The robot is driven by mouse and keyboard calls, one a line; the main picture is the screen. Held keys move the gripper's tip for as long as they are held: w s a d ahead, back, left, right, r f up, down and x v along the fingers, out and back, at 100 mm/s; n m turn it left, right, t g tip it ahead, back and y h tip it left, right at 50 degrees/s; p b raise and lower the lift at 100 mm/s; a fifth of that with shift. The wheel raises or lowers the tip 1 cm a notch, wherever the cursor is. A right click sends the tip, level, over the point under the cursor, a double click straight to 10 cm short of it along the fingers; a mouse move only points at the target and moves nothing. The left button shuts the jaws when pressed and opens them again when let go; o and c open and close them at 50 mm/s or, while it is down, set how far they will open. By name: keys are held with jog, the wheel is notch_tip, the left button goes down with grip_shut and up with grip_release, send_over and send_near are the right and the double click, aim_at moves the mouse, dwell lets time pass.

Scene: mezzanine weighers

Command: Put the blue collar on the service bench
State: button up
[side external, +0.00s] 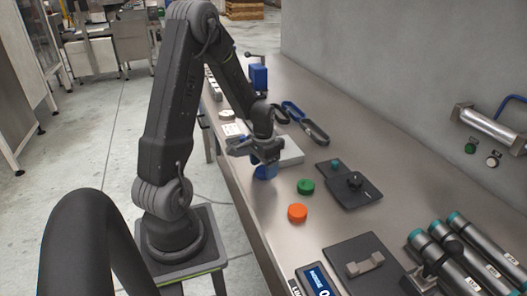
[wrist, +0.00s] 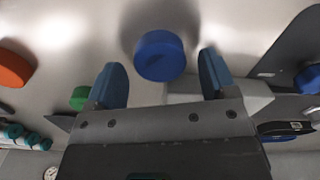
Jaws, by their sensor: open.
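The blue collar (wrist: 160,56) is a round, solid-looking blue piece in the wrist view, on the pale steel surface. My gripper (wrist: 162,65) is open. Its two blue-padded fingers stand on either side of the collar, with visible gaps on both sides. In the side external view my gripper (side external: 265,163) is low over a long steel bench (side external: 410,185). Blue shows at its tips there, but I cannot tell pad from collar. I cannot tell which surface is named the service bench.
A green collar (side external: 306,187) and an orange collar (side external: 297,213) lie close by on the steel bench. A pale grey block (side external: 291,152) is just behind my gripper. A dark plate with knobs (side external: 349,186), blue-and-dark loops (side external: 305,122) and a blue vise-like device (side external: 258,77) stand around.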

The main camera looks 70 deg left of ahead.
notch_tip(320, 180, up, 11)
jog(key=d+r+m+t+y, duration=0.1)
jog(key=d+r, duration=0.3)
jog(key=d, duration=0.2)
jog(key=d+r+t, duration=0.1)
jog(key=d+r, duration=0.2)
jog(key=d, duration=0.3)
jog(key=s+d+r+m+t, duration=0.1)
jog(key=s+d+r, duration=0.1)
jog(key=s+d, duration=0.2)
jog(key=s+d+r+m+t+h, duration=0.1)
jog(key=s+d+r+t, duration=0.1)
jog(key=d, duration=0.7)
jog(key=shift+s+t, duration=0.3)
jog(key=shift+s, duration=0.55)
